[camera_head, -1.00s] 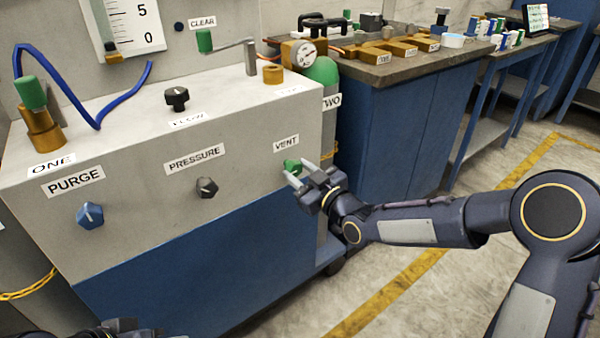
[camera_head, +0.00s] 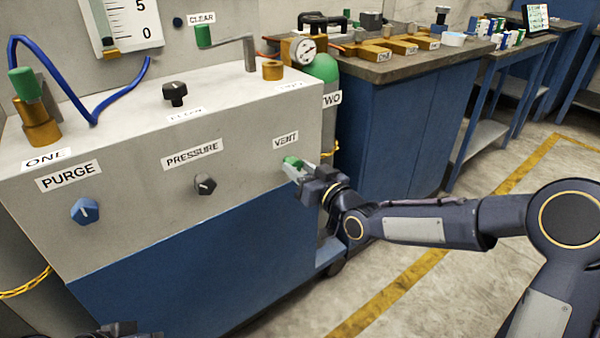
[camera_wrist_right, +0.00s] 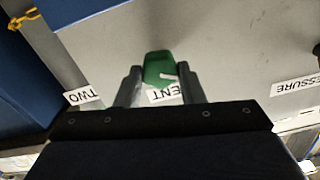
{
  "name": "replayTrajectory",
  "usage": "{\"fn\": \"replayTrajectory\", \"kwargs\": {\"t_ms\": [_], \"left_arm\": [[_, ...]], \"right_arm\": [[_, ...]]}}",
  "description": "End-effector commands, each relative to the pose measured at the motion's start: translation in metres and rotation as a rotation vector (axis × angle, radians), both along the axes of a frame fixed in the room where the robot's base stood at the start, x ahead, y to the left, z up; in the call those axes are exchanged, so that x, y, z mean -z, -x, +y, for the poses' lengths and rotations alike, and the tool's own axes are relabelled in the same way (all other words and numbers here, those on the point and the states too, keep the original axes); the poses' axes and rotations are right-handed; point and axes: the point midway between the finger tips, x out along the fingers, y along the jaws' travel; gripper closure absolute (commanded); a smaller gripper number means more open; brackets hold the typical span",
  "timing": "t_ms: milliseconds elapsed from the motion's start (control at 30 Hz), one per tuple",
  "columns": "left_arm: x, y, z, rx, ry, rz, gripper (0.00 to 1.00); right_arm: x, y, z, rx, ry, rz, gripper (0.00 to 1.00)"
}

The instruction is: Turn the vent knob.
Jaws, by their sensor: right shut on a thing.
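The green vent knob (camera_head: 291,162) is on the front panel, under the VENT label (camera_head: 286,140). My right gripper (camera_head: 297,171) reaches it from the right and is shut on it. The fingers partly hide the knob in the head view. Only a dark part of my left gripper (camera_head: 118,330) shows at the bottom left edge; its fingers cannot be made out.
The black flow knob (camera_head: 175,93) stands on top. A blue bench (camera_head: 378,130) stands right of the cabinet.

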Motion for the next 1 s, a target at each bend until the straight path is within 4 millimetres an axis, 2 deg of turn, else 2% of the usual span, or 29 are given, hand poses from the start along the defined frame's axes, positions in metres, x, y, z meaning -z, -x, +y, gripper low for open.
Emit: {"fn": "replayTrajectory", "kwargs": {"t_ms": [1000], "left_arm": [[0.02, 0.0, 0.0, 0.0, 0.0, 0.0, 0.64]], "right_arm": [[0.003, -0.001, -0.002, 0.001, -0.748, 0.545, 0.88]]}}
